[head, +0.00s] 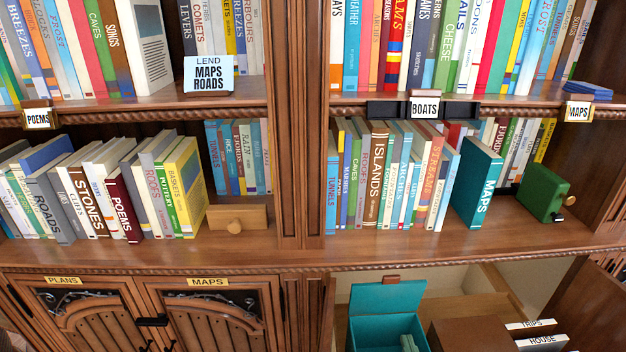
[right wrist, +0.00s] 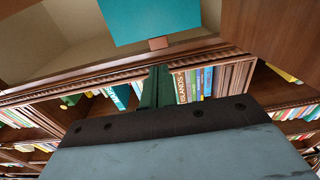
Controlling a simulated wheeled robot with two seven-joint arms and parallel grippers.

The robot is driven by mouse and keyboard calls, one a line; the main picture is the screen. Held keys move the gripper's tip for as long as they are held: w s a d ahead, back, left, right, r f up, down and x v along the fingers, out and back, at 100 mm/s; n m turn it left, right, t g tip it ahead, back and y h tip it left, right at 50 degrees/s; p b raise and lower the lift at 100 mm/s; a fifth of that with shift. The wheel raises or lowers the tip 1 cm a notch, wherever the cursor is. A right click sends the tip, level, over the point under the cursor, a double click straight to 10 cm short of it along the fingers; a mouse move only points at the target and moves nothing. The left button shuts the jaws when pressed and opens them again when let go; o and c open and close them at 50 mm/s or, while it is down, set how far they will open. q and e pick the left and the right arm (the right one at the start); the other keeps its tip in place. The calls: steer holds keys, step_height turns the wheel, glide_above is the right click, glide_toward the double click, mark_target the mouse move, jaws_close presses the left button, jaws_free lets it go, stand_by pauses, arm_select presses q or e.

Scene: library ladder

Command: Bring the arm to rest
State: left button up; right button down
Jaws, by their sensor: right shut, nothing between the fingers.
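My right gripper (right wrist: 157,76) shows in the right wrist view, where the picture is upside down. Its dark green fingers are together, with nothing seen between them. They show between the teal box's lid (right wrist: 150,18) and the lower row of books; I cannot tell how far from the shelf they are. In the head view the open teal box (head: 362,331) stands at the bottom, with small grey-green shapes in it that I cannot make out. My left gripper is in neither view.
A bookcase fills the head view. A teal MAPS book (head: 477,183) and a green box (head: 545,191) stand near the lower shelf's front. A wooden block with a knob (head: 238,218) sits left of the post (head: 301,130). Cabinet doors (head: 150,300) are below.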

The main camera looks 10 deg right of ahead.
steer(key=s+f+n+g+y, duration=0.1)
steer(key=s+f+g, duration=0.4)
steer(key=f, duration=0.7)
steer(key=s+f+n+g+y, duration=0.1)
steer(key=s+f+g, duration=0.2)
steer(key=s+f, duration=0.65)
steer(key=s+d+f+g+h, duration=0.1)
steer(key=s+d+f+g, duration=0.2)
steer(key=s+f, duration=0.4)
steer(key=s+d+f+n+g, duration=0.1)
steer(key=s+d+f+g, duration=0.3)
steer(key=s, duration=1.2)
step_height(320, 180, down, 5)
steer(key=g, duration=0.2)
steer(key=shift+s+d+r+g+h, duration=0.2)
steer(key=shift+s+g+h, duration=0.1)
steer(key=shift+s+h, duration=0.1)
